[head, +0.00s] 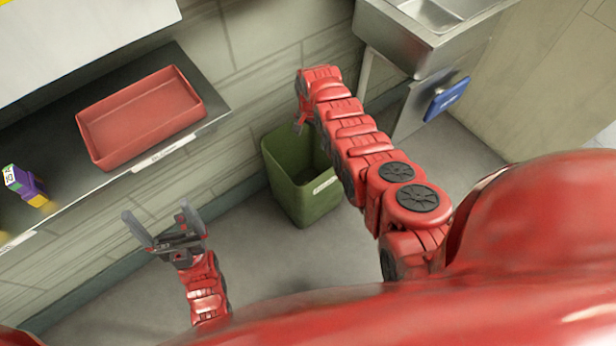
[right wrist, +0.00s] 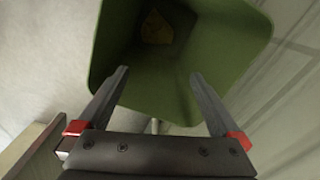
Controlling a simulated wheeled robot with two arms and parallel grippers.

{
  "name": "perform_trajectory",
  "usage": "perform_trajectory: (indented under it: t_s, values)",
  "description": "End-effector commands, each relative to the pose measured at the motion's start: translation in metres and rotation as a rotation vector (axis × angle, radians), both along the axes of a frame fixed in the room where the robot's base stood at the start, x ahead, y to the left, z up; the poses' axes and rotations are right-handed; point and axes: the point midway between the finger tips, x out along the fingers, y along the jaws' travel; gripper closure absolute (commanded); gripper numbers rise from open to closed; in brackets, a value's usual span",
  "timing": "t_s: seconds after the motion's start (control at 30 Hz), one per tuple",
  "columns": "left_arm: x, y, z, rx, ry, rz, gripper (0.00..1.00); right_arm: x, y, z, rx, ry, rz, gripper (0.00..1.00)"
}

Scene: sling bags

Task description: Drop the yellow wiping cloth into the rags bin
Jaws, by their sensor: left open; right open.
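The green bin (head: 308,200) stands on the floor against the wall; its label is too small to read. In the right wrist view, I look down into the bin (right wrist: 225,45). A dim yellow patch, apparently the yellow cloth (right wrist: 157,28), lies at its bottom. The cloth does not show in the head view. My right gripper (right wrist: 158,75) is open and empty over the bin's mouth; in the head view its arm mostly hides it. My left gripper (head: 157,214) is open and empty, left of the bin and in front of the shelf.
A red tray (head: 140,115), empty, lies on the dark shelf (head: 60,140) at left. A small purple and yellow box (head: 22,184) stands left of it. A steel sink (head: 425,40) is at the upper right, with a blue sign (head: 447,99) below. The floor around the bin is clear.

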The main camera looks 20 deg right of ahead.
Motion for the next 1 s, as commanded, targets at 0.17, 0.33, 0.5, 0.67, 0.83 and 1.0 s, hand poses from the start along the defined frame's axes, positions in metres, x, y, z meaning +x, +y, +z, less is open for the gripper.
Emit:
perform_trajectory:
  t_s: [0.17,0.33,0.5,0.67,0.83,1.0]
  values:
    - [0.000,0.000,0.001,0.000,0.000,0.000,0.01,-0.001,0.000,0.000,0.000,0.001,0.000,0.00]
    - [0.000,0.000,0.001,0.000,0.000,0.000,0.01,0.000,0.000,0.002,-0.001,0.001,0.000,0.00]
    - [0.000,0.000,0.006,0.000,0.000,0.000,0.01,-0.001,0.000,0.013,0.000,0.002,0.000,0.00]
    - [0.000,0.000,0.012,0.000,0.000,0.000,0.01,0.000,0.000,0.037,0.000,-0.003,-0.001,0.00]
    - [0.000,0.000,0.016,0.000,0.000,0.000,0.01,0.001,0.000,0.074,0.000,-0.004,-0.001,0.00]
    - [0.000,0.000,0.018,0.000,0.000,0.000,0.01,0.001,0.000,0.119,-0.001,-0.007,0.000,0.00]
